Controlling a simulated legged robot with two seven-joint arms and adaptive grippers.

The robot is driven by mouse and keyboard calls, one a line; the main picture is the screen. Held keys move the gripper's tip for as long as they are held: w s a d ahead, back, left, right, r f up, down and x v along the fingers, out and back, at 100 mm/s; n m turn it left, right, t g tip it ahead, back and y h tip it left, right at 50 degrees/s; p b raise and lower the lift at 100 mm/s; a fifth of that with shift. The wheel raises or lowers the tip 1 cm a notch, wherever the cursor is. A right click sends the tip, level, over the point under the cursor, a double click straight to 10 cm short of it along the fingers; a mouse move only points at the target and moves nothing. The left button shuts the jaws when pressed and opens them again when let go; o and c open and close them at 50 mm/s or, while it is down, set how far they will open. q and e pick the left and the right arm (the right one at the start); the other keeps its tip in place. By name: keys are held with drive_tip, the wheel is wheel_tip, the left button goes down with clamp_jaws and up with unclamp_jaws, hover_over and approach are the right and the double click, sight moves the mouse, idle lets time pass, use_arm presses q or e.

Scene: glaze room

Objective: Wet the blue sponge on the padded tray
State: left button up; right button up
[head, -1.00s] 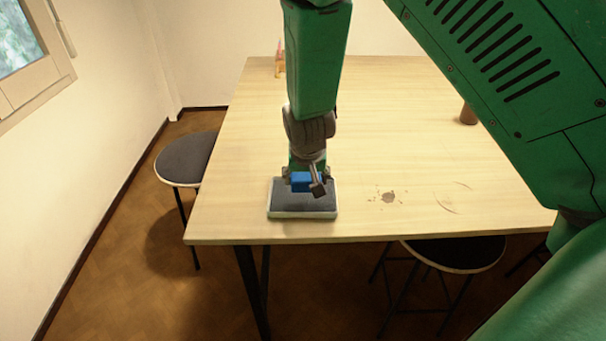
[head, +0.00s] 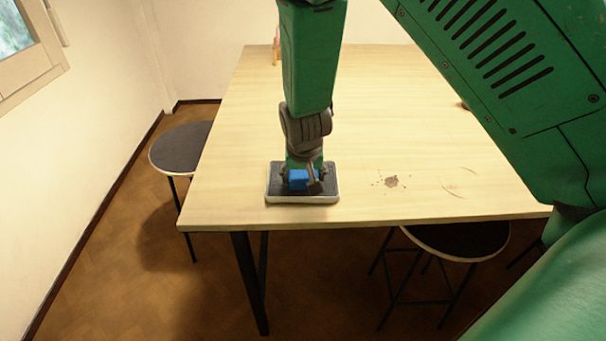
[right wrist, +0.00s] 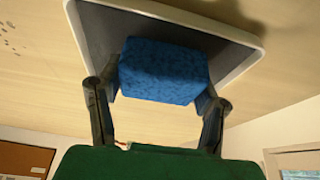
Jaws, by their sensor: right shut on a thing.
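The blue sponge (head: 298,180) is a small block in my right gripper (head: 300,177), over the middle of the padded tray. The padded tray (head: 302,199) has a dark pad and a pale rim and lies near the table's front edge. In the right wrist view, the two fingers of my right gripper (right wrist: 158,105) close on the sides of the sponge (right wrist: 165,72), with the tray (right wrist: 250,55) behind it. I cannot tell whether the sponge touches the pad. My left gripper is not in view.
The wooden table (head: 400,140) is mostly bare, with a dark stain (head: 391,181) right of the tray. A small orange-pink object (head: 277,50) stands at the back left. A brown object (head: 464,105) is mostly hidden by my green arm. Stools stand left (head: 180,150) and in front (head: 458,240).

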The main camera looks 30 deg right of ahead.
drive_tip(key=shift+a, duration=0.3)
drive_tip(key=shift+d+f, duration=0.25)
drive_tip(key=shift+f, duration=0.1)
drive_tip(key=shift+a, duration=0.2)
idle(0.4)
drive_tip(key=shift+f, duration=0.1)
idle(1.1)
drive_tip(key=shift+d+r+p, duration=0.1)
drive_tip(key=shift+r+p, duration=0.8)
drive_tip(key=shift+r, duration=0.05)
wheel_tip(320, 180, up, 5)
drive_tip(key=p, duration=0.5)
drive_tip(key=shift+r, duration=0.15)
